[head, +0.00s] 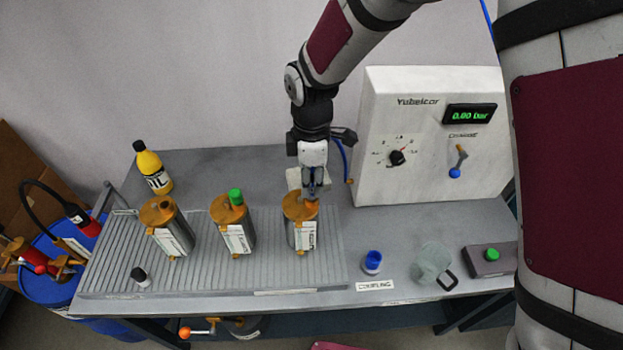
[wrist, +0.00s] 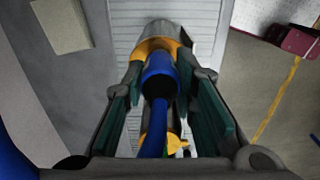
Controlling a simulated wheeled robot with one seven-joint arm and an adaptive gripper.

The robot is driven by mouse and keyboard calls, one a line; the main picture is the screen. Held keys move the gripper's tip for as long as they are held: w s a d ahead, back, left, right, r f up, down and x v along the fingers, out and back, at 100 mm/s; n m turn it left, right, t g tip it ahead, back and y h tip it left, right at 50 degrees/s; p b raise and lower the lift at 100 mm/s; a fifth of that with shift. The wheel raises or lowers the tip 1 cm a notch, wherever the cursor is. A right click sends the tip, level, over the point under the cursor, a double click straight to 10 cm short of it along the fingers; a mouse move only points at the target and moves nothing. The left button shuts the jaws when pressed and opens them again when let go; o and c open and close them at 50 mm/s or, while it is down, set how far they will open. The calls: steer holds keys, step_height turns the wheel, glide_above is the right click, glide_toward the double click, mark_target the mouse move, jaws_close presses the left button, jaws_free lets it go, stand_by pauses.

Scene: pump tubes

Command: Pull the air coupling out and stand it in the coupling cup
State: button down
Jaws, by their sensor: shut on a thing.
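The air coupling is a blue collar (wrist: 161,72) with a blue hose (wrist: 152,135), between the two dark green pads of my gripper (wrist: 165,88) in the wrist view. My gripper is shut on it. In the head view my gripper (head: 312,190) points down at the brass top of the rightmost metal tube (head: 301,232). The coupling is hidden there by the fingers. I cannot tell whether it is still seated in the tube. The coupling cup (head: 372,262) is small and blue, upright on the bench to the right, behind a "COUPLING" label (head: 375,285).
Two more brass-capped tubes, the left (head: 168,228) and the middle (head: 232,225), stand on the ribbed tray (head: 110,262). A clear jug (head: 432,262) and a green-button box (head: 489,258) are right of the cup. The white gauge box (head: 425,145) reads 0.00 bar.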

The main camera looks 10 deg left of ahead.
steer(key=shift+r, duration=0.7)
stand_by(0.8)
steer(key=shift+r+p, duration=0.5)
steer(key=shift+r, duration=1.4)
